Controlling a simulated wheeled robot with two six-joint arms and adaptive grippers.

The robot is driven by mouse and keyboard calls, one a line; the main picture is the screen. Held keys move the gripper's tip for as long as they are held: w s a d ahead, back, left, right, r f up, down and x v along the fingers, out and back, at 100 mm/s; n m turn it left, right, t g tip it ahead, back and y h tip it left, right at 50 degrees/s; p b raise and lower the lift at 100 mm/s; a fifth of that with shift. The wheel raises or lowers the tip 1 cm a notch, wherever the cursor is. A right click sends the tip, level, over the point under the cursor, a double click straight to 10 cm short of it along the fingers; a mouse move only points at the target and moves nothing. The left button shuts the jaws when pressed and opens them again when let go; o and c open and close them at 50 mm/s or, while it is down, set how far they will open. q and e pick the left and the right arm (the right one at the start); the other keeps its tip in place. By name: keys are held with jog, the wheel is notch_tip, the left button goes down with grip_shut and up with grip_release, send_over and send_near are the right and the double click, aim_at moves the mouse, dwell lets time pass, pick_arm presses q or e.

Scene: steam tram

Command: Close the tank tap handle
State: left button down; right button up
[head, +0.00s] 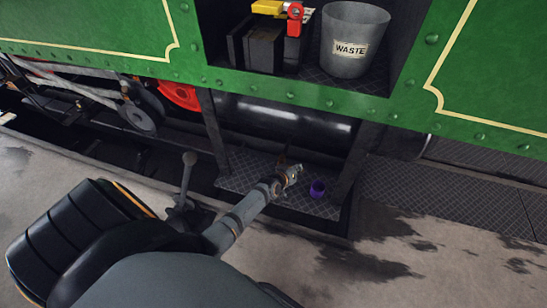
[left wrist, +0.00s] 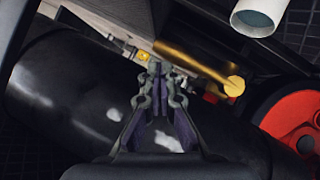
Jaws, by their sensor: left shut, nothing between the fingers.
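The black tank (head: 285,120) lies under the green tram body, and its dark curved side also shows in the left wrist view (left wrist: 70,85). I cannot make out the tap handle for certain. In the left wrist view a brass-coloured cylinder (left wrist: 195,58) with a round end lies just beyond my fingertips, with small yellow and red pieces beside it. My left gripper (head: 296,171) reaches in front of the tank, above the tread-plate step. In the left wrist view (left wrist: 155,75) its fingers meet at the tips with nothing between them. My right gripper is not in view.
A grey WASTE bucket (head: 351,42) and a yellow and red item (head: 269,8) are in the opening above. A small purple object (head: 317,188) is at the tread-plate step (head: 245,173). A grey lever (head: 187,177) stands left of my arm. A red wheel (head: 179,95) is farther left.

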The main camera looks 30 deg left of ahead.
pick_arm(q)
jog(key=shift+d+f, duration=0.15)
jog(key=shift+f, duration=0.15)
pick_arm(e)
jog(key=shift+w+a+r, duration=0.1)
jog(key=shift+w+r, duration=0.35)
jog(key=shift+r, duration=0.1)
pick_arm(q)
jog(key=s+d+r+p, duration=0.2)
jog(key=s+r+p, duration=0.6)
jog(key=r+p, duration=0.1)
jog(key=shift+s+d+r+p, duration=0.25)
jog(key=shift+s+p, duration=0.1)
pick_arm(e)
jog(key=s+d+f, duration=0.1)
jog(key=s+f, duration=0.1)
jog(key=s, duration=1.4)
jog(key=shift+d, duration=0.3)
pick_arm(q)
jog(key=shift+s+f, duration=0.1)
